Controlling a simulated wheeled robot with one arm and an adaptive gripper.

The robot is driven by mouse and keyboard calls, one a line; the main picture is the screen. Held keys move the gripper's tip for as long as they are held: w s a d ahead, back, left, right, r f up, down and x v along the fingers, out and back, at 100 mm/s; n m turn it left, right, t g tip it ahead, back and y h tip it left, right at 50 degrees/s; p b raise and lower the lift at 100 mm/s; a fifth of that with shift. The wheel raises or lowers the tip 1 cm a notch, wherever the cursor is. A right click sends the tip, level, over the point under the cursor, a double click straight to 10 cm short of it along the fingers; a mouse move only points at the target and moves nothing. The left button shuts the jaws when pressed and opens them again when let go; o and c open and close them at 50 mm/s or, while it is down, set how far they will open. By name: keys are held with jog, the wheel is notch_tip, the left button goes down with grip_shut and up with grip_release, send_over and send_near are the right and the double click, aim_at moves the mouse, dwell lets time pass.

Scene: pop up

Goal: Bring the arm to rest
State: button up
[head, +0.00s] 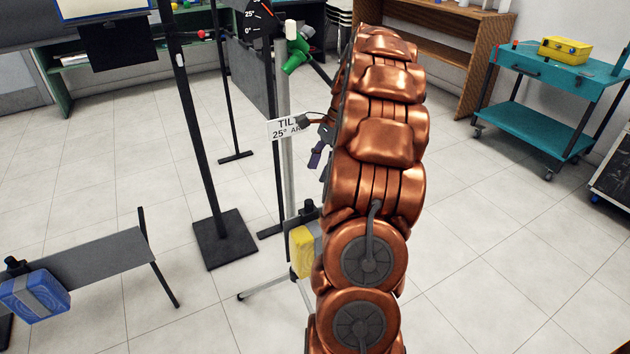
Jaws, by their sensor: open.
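My copper-coloured arm (378,130) rises through the middle of the head view, bent, with its upper links high in the picture. My gripper (311,139) shows only in part at the left edge of the arm, in front of a pale upright pole. Its dark finger parts stand apart, and I see nothing held between them. The rest of the gripper is hidden behind the arm.
A tilt sign (284,128) and a green tool (297,54) are on the pole beside the gripper. A yellow block (302,251) sits lower down. Black stands are left, a teal cart (545,70) with a yellow case (565,49) right.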

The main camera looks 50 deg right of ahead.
jog(key=shift+v, duration=1)
jog(key=shift+a, duration=0.1)
jog(key=s+a+r+n+g+h, duration=0.1)
jog(key=s+a+n+g, duration=0.2)
jog(key=a+n, duration=1.5)
jog(key=s+a+f+n+g+h, duration=0.1)
jog(key=s+a+f+n+h, duration=0.1)
jog(key=s+a, duration=0.7)
jog(key=s+a+f+n+h, duration=0.1)
jog(key=s+a+f+n, duration=0.15)
jog(key=s+a, duration=0.7)
jog(key=s+p+v, duration=0.2)
jog(key=p+v, duration=0.9)
jog(key=s+r+p+v, duration=0.1)
jog(key=s+p+v, duration=0.2)
jog(key=p+v, duration=0.8)
jog(key=shift+s+a+r+t, duration=0.2)
jog(key=shift+s+r+t, duration=0.05)
jog(key=shift+t, duration=0.15)
jog(key=shift+c, duration=0.2)
